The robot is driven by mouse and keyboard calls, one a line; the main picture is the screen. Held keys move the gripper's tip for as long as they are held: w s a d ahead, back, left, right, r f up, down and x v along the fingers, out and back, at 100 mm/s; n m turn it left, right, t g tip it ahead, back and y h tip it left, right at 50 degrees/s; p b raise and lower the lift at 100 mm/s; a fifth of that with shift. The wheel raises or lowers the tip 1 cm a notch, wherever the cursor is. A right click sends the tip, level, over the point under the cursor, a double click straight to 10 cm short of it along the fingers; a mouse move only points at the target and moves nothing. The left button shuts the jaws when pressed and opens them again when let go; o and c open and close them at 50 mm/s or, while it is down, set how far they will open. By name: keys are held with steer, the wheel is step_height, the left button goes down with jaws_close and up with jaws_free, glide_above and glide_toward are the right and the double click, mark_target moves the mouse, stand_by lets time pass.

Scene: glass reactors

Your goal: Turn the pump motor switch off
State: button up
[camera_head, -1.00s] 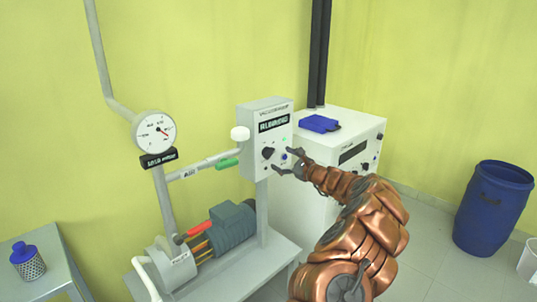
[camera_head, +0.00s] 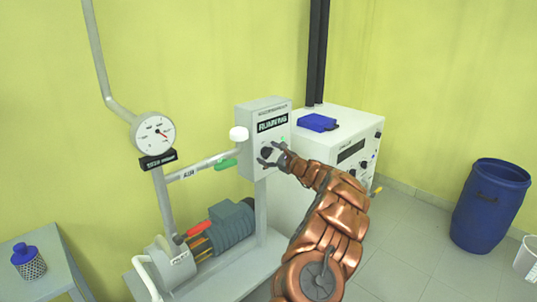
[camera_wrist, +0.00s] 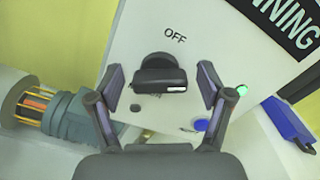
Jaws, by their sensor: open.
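The pump motor switch is a black rotary knob (camera_wrist: 158,75) on the front of a pale grey control box (camera_head: 250,112). In the wrist view the word OFF is printed above it, and a second label below it is mostly hidden. The box's display (camera_head: 272,122) reads RUNNING, and a green light (camera_wrist: 242,91) glows on the box. My gripper (camera_wrist: 160,82) is open, with one finger on each side of the knob and visible gaps between. In the head view my gripper (camera_head: 270,155) is at the box front and partly hides the knob.
A blue-grey motor (camera_head: 228,225) sits on the bench below the box. A pipe with a green handle (camera_head: 226,164) runs to the left. A white cabinet (camera_head: 312,165) with a blue object (camera_head: 317,122) stands right behind. A blue barrel (camera_head: 490,205) stands far right.

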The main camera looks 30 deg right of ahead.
steer(key=shift+c, duration=0.2)
steer(key=c, duration=1.1)
